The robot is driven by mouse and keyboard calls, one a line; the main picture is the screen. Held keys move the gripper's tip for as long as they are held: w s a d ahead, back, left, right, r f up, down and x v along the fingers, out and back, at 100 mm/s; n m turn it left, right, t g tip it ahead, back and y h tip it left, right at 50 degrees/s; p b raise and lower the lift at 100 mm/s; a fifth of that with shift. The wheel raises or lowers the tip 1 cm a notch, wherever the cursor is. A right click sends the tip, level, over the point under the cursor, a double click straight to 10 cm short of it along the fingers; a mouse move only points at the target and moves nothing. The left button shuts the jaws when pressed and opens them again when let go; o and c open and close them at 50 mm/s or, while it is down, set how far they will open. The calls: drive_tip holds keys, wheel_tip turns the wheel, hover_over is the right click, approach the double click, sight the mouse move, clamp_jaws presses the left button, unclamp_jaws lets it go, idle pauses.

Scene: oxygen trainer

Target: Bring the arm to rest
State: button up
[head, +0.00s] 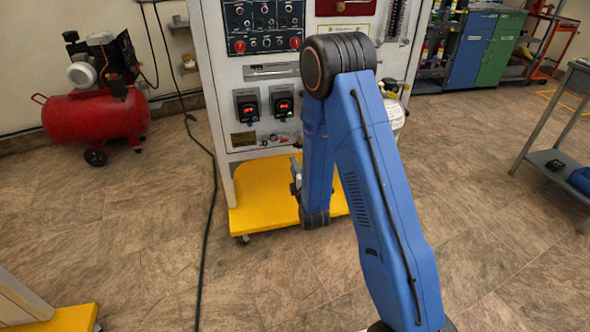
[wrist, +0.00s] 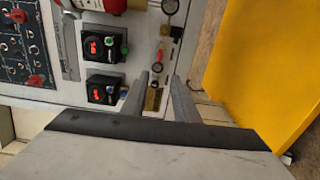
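My blue arm (head: 372,190) rises in front of the trainer panel (head: 238,140), bends at a dark elbow joint and hangs down toward the panel's lower front. My gripper (wrist: 161,78) shows in the wrist view with its two grey fingers apart and nothing between them. In the head view, only a small part of the gripper shows beside the hanging forearm; the rest is hidden. The fingers point toward the panel face near two black controllers with red displays, the upper (wrist: 102,47) and the lower (wrist: 105,90). I cannot tell the exact gap to the panel.
The trainer stands on a yellow wheeled base (head: 262,185). A red compressor (head: 97,115) is at the left, and a black cable (head: 207,235) runs along the floor. A grey table (head: 548,157) stands at the right. Floor between the trainer and table is clear.

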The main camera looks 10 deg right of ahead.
drive_tip(key=shift+s, duration=0.4)
drive_tip(key=shift+r, duration=0.15)
